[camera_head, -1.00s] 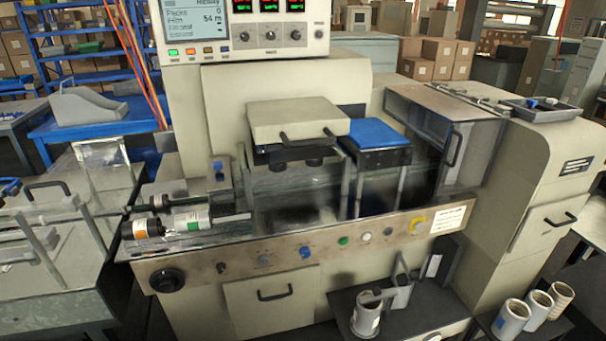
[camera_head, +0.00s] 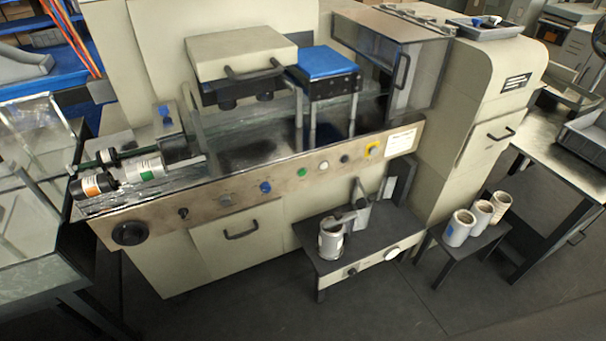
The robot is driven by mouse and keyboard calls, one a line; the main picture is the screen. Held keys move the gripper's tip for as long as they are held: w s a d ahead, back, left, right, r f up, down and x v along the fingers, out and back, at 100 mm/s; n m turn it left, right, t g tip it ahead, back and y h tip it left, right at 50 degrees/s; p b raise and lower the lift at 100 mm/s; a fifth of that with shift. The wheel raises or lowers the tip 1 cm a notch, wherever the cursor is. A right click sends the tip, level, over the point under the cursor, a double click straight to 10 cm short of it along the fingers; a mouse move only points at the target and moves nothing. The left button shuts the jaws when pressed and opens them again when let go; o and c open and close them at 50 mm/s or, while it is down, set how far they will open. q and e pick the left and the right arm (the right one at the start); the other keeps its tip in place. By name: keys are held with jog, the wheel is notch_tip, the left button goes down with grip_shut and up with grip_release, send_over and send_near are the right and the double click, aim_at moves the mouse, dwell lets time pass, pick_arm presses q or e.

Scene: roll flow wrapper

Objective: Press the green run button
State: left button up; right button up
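The green run button (camera_head: 302,172) is a small round green button on the brown metal control strip (camera_head: 215,195) along the front of the wrapping machine. A blue knob (camera_head: 265,187) is to its left and a white button (camera_head: 323,165) to its right. Nothing covers the green button. Neither of my grippers is in view.
A low dark bench (camera_head: 330,262) with a canister (camera_head: 331,240) stands below the strip. A small stand (camera_head: 455,255) with several rolls is to the right. Open dark floor (camera_head: 385,305) lies in front of the machine.

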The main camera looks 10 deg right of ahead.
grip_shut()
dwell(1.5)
